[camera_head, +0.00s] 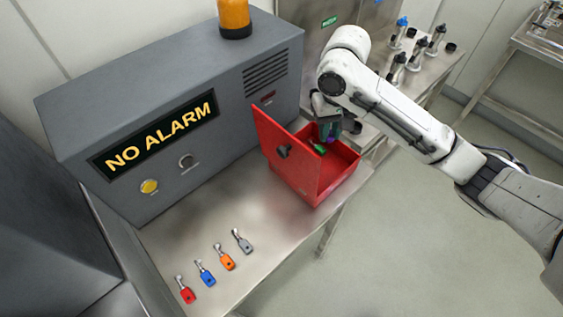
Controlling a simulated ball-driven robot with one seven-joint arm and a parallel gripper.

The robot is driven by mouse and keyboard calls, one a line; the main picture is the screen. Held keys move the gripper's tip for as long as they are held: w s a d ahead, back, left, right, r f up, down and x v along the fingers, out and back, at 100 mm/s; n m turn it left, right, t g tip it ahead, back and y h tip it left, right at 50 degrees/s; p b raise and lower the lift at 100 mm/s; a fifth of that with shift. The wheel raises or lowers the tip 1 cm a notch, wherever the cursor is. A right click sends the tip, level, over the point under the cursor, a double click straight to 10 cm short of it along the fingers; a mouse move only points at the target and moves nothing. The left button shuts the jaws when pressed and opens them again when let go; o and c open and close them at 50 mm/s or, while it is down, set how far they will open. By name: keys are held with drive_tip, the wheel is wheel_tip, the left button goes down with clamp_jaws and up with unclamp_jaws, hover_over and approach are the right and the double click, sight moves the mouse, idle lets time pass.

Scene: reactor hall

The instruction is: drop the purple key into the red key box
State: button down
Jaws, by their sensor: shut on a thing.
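The red key box (291,180) stands on the metal table with its lid swung up on the left side. A green key (318,148) lies inside it. My gripper (330,136) points down over the box opening, near the back. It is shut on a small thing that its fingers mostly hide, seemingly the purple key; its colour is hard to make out. No purple key shows on the table. The red key (186,295), blue key (207,279), orange key (226,262) and grey key (244,245) lie in a row at the front left.
A grey alarm cabinet (230,120) reading "NO ALARM" stands behind the table (205,225), with an orange lamp (234,17) on top. Several bottle-like items stand on a bench at the back right. The table between the keys and the box is clear.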

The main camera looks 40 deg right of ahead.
drive_tip(key=shift+w+a+f, duration=0.2)
drive_tip(key=shift+w+a, duration=0.1)
drive_tip(key=shift+a, duration=0.05)
wheel_tip(320, 180, down, 6)
drive_tip(key=b, duration=0.6)
drive_tip(key=shift+r, duration=0.2)
drive_tip(key=c, duration=0.9)
unclamp_jaws()
drive_tip(key=shift+r, duration=0.1)
wheel_tip(320, 180, up, 11)
drive_tip(key=shift+f+p, duration=0.15)
drive_tip(key=shift+p, duration=0.55)
drive_tip(key=shift+d, duration=0.1)
